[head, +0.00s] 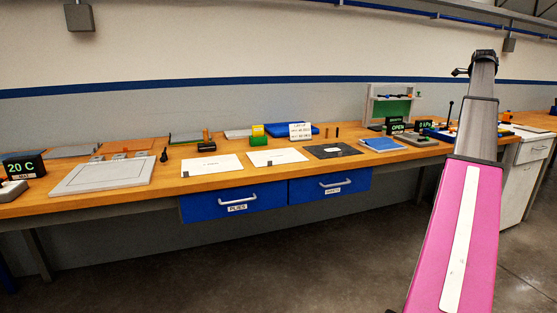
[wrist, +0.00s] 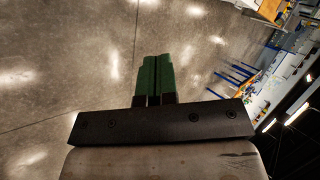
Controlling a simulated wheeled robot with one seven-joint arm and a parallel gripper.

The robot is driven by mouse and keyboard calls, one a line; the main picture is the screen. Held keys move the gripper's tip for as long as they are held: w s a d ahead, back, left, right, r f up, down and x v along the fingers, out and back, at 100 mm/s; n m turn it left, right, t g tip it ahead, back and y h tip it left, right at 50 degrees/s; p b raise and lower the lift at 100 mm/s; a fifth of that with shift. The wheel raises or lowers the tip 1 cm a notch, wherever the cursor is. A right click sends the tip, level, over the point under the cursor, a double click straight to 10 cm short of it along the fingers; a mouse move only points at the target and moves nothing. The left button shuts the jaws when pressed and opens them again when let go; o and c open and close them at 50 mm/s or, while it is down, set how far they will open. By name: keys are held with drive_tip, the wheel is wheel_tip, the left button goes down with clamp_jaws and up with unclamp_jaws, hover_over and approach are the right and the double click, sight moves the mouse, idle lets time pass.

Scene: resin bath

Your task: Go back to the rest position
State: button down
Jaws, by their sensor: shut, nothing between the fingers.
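My gripper (wrist: 156,62) shows in the wrist view, its two green fingers together with nothing between them. Behind the fingers lies open concrete floor. In the head view my arm reaches up on the right, pink below and grey above, and the fingers cannot be made out at its far end. The gripper touches nothing that I can see.
A long wooden workbench (head: 120,198) runs across the head view, with white sheets (head: 212,165), a grey plate (head: 103,176) and small displays (head: 20,168). Two blue drawers, PLIES (head: 232,203) and another (head: 330,186), are shut. A white cabinet (head: 523,177) stands right. The floor (head: 300,260) in front is clear.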

drive_tip(key=s+a+f+n+g+y, duration=0.1)
drive_tip(key=s+a+f+n+y, duration=0.35)
drive_tip(key=a+f, duration=1.5)
drive_tip(key=s+a+f+n+g+h, duration=0.1)
drive_tip(key=a+f+n, duration=0.7)
drive_tip(key=a+f, duration=1.15)
drive_tip(key=s+a+f+n+g+y, duration=0.1)
drive_tip(key=s+a+f+n+g, duration=0.1)
drive_tip(key=s+a+f+n, duration=0.5)
drive_tip(key=s+a+f+n+g+y, duration=0.1)
drive_tip(key=s+a+f+n, duration=0.6)
drive_tip(key=s+a+f, duration=1)
drive_tip(key=s+a+g, duration=0.1)
drive_tip(key=s+a, duration=0.2)
drive_tip(key=s, duration=0.1)
drive_tip(key=shift+f, duration=0.1)
